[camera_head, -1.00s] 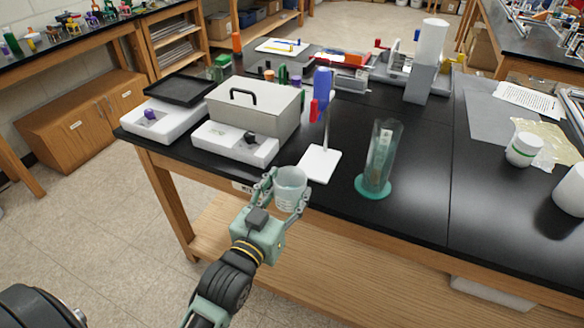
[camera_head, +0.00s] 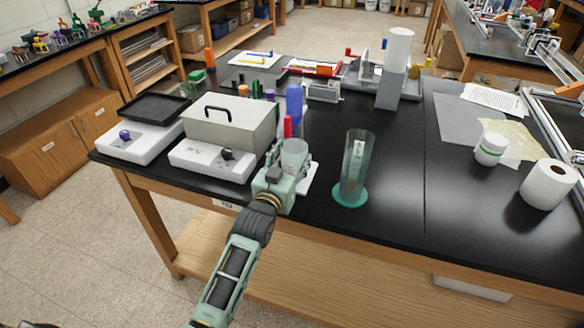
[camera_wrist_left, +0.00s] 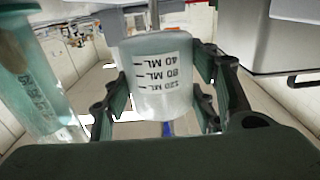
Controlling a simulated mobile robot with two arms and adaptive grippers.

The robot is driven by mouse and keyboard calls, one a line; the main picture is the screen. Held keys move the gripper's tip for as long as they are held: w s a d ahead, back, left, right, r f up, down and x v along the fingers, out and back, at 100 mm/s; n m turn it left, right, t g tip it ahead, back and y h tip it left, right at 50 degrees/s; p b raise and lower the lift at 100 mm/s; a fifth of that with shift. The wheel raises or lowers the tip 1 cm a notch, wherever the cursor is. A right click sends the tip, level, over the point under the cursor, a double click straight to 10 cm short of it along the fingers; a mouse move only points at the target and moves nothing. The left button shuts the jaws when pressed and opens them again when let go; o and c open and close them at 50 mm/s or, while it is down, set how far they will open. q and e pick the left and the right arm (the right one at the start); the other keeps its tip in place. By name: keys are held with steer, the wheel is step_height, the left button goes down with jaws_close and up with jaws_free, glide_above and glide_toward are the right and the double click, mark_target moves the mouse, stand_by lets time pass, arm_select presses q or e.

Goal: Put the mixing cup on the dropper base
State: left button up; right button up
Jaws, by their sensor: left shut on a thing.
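The mixing cup (camera_head: 294,152) is a translucent whitish cup held between the fingers of my left gripper (camera_head: 288,168). In the left wrist view the cup (camera_wrist_left: 158,80) shows black ML marks and sits between both fingers. The dropper base (camera_head: 309,180) is a white plate, mostly hidden behind my gripper and the cup; its right edge shows. Its stand carries a blue dropper (camera_head: 294,103) with a red part. The cup appears at or over the plate, below the dropper; whether it touches the plate cannot be told. My right gripper is out of view.
A clear cylinder with a green foot (camera_head: 350,195) stands close to the right of the plate. A grey box with a handle (camera_head: 228,122) and a white scale (camera_head: 212,160) are to the left. Open black tabletop lies farther right.

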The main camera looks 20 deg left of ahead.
mark_target(292, 170)
arm_select(q)
step_height(292, 170, down, 3)
steer(key=shift+f+p, duration=0.1)
steer(key=shift+p, duration=0.2)
steer(key=shift+f, duration=0.1)
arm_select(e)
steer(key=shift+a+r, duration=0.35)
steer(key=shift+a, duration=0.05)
arm_select(q)
steer(key=shift+f, duration=0.1)
steer(key=shift+s+f, duration=0.1)
steer(key=o, duration=0.9)
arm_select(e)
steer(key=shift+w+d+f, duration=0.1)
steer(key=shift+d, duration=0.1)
